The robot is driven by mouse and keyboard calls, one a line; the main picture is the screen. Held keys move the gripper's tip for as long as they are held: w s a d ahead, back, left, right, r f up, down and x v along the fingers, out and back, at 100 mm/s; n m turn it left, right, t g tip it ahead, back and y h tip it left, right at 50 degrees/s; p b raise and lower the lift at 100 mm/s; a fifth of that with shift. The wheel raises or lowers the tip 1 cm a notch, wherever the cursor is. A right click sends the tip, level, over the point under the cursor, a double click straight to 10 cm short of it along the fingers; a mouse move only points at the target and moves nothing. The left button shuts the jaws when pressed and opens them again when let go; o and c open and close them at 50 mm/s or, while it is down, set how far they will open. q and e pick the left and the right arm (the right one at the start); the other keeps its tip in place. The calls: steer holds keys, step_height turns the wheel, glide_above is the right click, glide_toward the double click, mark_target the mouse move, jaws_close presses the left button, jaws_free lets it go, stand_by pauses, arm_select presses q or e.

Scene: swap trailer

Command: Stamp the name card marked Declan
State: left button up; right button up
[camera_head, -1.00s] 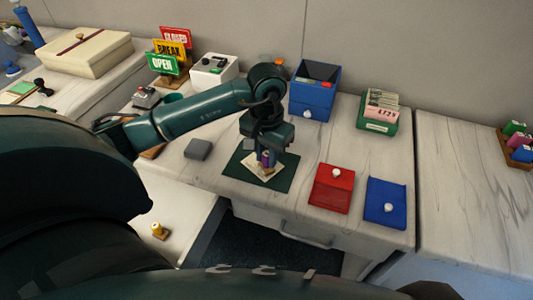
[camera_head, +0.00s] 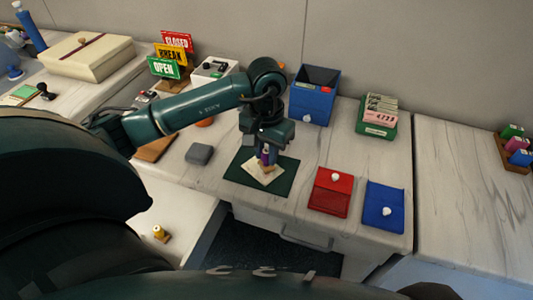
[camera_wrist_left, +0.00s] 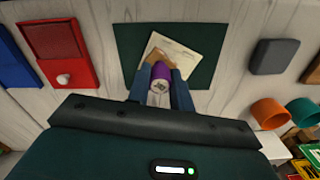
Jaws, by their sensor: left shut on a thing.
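My left gripper (camera_head: 267,152) is shut on a purple-topped stamp (camera_head: 265,158), held upright over the dark green mat. The stamp also shows between the fingers in the left wrist view (camera_wrist_left: 161,73). A cream card (camera_head: 252,172) lies tilted on the green mat (camera_head: 282,187), under and beside the stamp; a tan patch shows by it. In the left wrist view the card (camera_wrist_left: 180,58) bears print too small to read. I cannot tell whether the stamp touches the card. My right gripper is not in view.
A red box (camera_head: 328,201) and a blue box (camera_head: 383,213) with white knobs stand right of the mat. A grey block (camera_head: 199,154) is on its left. Behind are a blue bin (camera_head: 310,108) and a green card holder (camera_head: 376,132).

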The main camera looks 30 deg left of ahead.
arm_select(q)
steer(key=shift+r+p, duration=0.9)
steer(key=shift+r, duration=1.3)
